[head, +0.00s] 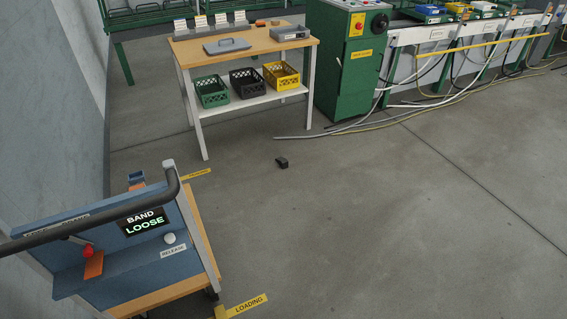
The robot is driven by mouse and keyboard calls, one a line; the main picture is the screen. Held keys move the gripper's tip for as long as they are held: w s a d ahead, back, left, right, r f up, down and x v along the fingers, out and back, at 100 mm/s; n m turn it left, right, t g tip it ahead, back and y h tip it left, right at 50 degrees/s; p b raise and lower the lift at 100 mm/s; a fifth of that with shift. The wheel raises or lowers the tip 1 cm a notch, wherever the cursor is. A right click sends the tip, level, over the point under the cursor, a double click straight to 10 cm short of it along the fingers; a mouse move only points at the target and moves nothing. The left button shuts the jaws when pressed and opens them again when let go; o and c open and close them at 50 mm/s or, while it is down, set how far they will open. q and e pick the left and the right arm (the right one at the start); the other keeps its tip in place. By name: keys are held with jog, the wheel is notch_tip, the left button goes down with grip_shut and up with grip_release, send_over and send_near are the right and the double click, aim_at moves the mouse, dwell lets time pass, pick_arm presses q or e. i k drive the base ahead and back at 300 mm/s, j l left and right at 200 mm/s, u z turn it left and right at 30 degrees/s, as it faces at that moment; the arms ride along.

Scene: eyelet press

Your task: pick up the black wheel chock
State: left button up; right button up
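The black wheel chock (282,162) is a small dark block on the bare grey floor, near the middle of the head view. It lies in front of the wooden workbench and apart from everything around it. Neither of my grippers shows in the head view, so I cannot see their state.
A blue cart (120,262) with a black handle and a "BAND LOOSE" display stands at the lower left. A workbench (250,45) with crates stands behind the chock, beside a green machine (340,75). Cables (310,136) trail on the floor. The floor (400,230) to the right is clear.

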aim_at(282, 162)
jog(key=i+l, duration=1.25)
jog(key=l, duration=0.15)
jog(key=i+j+u, duration=0.05)
jog(key=j, duration=0.05)
